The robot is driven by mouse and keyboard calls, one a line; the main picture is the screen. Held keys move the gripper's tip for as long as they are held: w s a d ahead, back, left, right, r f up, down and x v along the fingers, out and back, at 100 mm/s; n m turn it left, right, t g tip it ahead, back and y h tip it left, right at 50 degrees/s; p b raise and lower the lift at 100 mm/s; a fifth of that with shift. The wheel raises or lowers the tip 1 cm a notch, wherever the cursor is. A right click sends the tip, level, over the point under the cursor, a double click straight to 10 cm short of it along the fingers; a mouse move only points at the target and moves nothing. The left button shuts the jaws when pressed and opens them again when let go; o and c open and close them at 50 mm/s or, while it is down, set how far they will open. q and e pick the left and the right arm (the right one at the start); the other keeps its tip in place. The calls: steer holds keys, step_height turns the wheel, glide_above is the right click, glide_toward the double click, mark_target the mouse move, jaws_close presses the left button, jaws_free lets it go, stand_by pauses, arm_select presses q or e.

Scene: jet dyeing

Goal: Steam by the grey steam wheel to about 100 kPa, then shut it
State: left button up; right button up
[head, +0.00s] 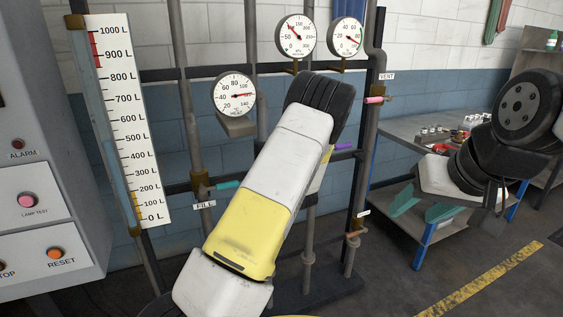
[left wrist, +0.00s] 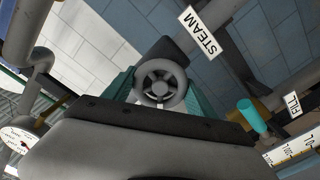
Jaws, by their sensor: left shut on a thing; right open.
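The grey steam wheel (left wrist: 160,84), round with spokes, shows in the left wrist view near the white STEAM label (left wrist: 202,31). My left gripper (left wrist: 159,92) has its teal fingers on both sides of the wheel and is shut on it. In the head view my left arm hides the wheel and that gripper. The upper middle gauge (head: 296,36) has its needle pointing to the upper left; its exact reading is too small to tell. My right gripper (head: 424,207) is open and empty at the right, in front of the bench.
A lower gauge (head: 234,94) and a right gauge (head: 347,37) hang on the pipes. A teal FILL handle (head: 224,185), pink VENT handle (head: 374,100) and purple handle (head: 343,146) stand close around my left arm. A level scale (head: 128,120) and control panel (head: 45,190) are left.

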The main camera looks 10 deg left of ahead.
arm_select(q)
steer(key=o, duration=1.4)
steer(key=shift+c, duration=0.2)
steer(key=shift+s+d, duration=0.1)
steer(key=v, duration=0.7)
steer(key=shift+s+d, duration=0.2)
steer(key=shift+s, duration=0.05)
